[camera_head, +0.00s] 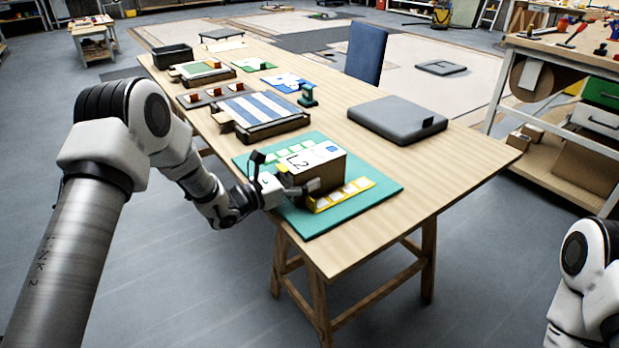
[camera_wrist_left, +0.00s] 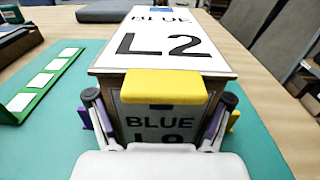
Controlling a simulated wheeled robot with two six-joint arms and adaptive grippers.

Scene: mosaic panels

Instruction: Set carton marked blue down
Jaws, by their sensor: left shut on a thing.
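The carton marked blue (camera_head: 317,172) is a brown box with a white top label reading L2. In the left wrist view the carton (camera_wrist_left: 165,45) shows BLUE L2 on its top and on its near face. My left gripper (camera_head: 296,189) is shut on the carton's near end, one finger on each side, with a yellow block (camera_wrist_left: 163,88) between the fingers. The carton looks upright over the green mat (camera_head: 362,203). I cannot tell whether its base touches the mat. My right gripper is out of view; only part of that arm shows at the lower right.
A yellow strip with white tiles (camera_head: 343,194) lies along the carton's right side, and a green strip (camera_wrist_left: 40,88) lies on the other side. A grey case (camera_head: 397,119) and a striped panel (camera_head: 258,109) are farther back on the wooden table (camera_head: 440,172).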

